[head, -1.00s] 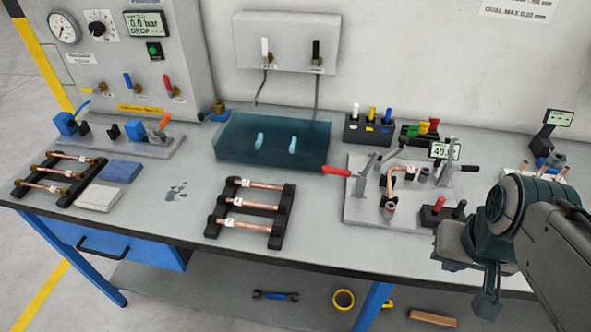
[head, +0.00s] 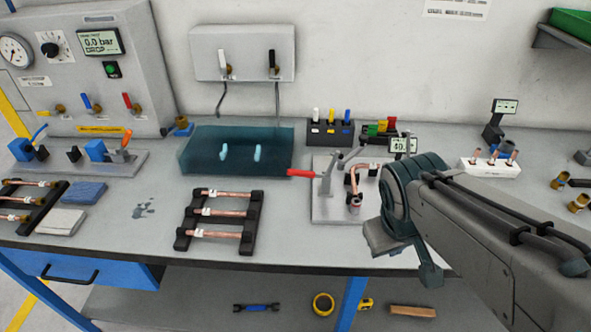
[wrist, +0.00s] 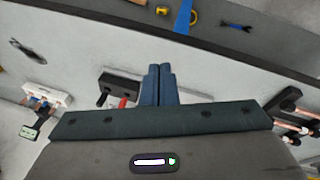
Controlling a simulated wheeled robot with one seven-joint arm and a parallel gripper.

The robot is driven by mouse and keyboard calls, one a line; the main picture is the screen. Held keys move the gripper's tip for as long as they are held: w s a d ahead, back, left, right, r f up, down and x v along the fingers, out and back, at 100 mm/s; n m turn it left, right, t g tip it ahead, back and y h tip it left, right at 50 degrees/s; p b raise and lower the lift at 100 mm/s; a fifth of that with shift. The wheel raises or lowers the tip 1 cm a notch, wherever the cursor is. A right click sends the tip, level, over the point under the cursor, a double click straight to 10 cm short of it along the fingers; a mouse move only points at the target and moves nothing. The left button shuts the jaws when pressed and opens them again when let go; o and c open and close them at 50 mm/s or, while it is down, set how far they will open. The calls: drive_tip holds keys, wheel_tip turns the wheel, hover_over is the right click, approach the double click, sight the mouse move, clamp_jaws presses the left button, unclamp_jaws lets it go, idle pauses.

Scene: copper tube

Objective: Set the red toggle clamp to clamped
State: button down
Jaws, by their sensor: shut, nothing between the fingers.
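The red toggle clamp (head: 325,180) stands on the left side of a grey fixture plate (head: 322,215) in the head view. Its red handle (head: 301,173) points left, lying nearly level, out past the plate's edge. A bent copper tube (head: 356,180) sits on the same plate. My gripper (head: 432,276) is to the right of the clamp and apart from it, over the front part of the bench. In the wrist view its fingers (wrist: 158,86) are together and empty. My arm hides the right part of the plate.
A black rack of copper tubes (head: 218,218) lies left of the plate. A teal tank (head: 238,150) is behind it. A white block (head: 490,168) stands at right.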

drive_tip(key=w+f+n+t+h+b, duration=0.45)
drive_tip(key=w+n, duration=0.55)
drive_tip(key=n, duration=0.5)
drive_tip(key=w+a+n+t+y+b, duration=0.1)
drive_tip(key=w+a+n+t+y, duration=0.1)
drive_tip(key=a+n, duration=0.3)
drive_tip(key=w+a+f+n+t+y+b, duration=0.1)
drive_tip(key=w+a+n+t+y, duration=0.1)
drive_tip(key=a+n, duration=0.4)
drive_tip(key=w+a+f+n+t+y+b, duration=0.1)
drive_tip(key=w+a+n+t+y, duration=0.1)
drive_tip(key=a+n, duration=0.3)
drive_tip(key=shift+a+n+t+y, duration=0.35)
drive_tip(key=shift+a+n+t, duration=0.1)
drive_tip(key=shift+a, duration=0.7)
drive_tip(key=shift+w, duration=0.15)
drive_tip(key=x, duration=0.9)
drive_tip(key=shift+w+f+b, duration=0.2)
drive_tip(key=shift+w+b, duration=0.15)
drive_tip(key=shift+b, duration=0.05)
